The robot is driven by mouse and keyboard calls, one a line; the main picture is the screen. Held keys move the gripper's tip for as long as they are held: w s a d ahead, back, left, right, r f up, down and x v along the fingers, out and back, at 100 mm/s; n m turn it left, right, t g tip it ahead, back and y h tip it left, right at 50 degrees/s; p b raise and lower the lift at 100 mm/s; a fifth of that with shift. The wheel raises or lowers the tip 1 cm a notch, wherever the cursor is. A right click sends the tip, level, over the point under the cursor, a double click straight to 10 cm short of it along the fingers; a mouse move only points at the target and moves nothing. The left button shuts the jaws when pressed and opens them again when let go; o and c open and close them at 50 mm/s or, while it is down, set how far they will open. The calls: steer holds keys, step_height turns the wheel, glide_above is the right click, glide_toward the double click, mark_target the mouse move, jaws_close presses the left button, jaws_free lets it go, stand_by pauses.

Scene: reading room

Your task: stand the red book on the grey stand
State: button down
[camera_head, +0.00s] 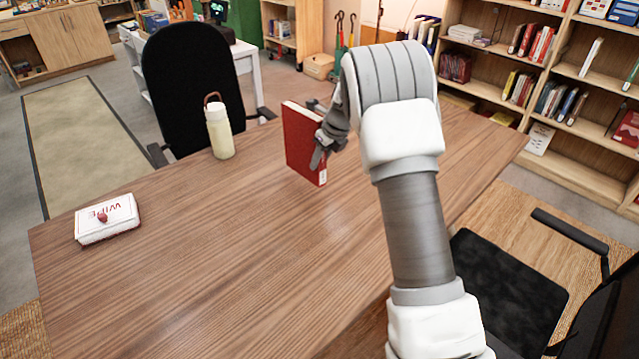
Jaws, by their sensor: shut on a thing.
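The red book (301,140) is upright in my gripper (322,150), over the far middle part of the wooden table (215,260). My gripper is shut on the book's right side. The book's cover faces left and its pale page edges show along the top. I cannot tell whether its lower edge touches the table. No grey stand can be made out; my arm hides part of the table behind and to the right of the book.
A pale bottle (220,135) with a brown loop stands left of the book. A white wipes pack (107,219) lies at the table's left end. Black chairs stand at the far side (190,85) and at the near right (505,285). The table's front middle is clear.

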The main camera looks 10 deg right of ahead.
steer(key=shift+s+a+f+b, duration=0.1)
steer(key=shift+s+f+b, duration=0.25)
steer(key=shift+f, duration=0.55)
steer(key=shift+s+a+f+b, duration=0.15)
steer(key=shift+s+f, duration=0.25)
steer(key=shift+f, duration=0.5)
steer(key=shift+s+a+f+b, duration=0.15)
steer(key=shift+s+f, duration=0.25)
steer(key=shift+f, duration=0.5)
steer(key=c, duration=0.5)
jaws_free()
steer(key=shift+s, duration=0.1)
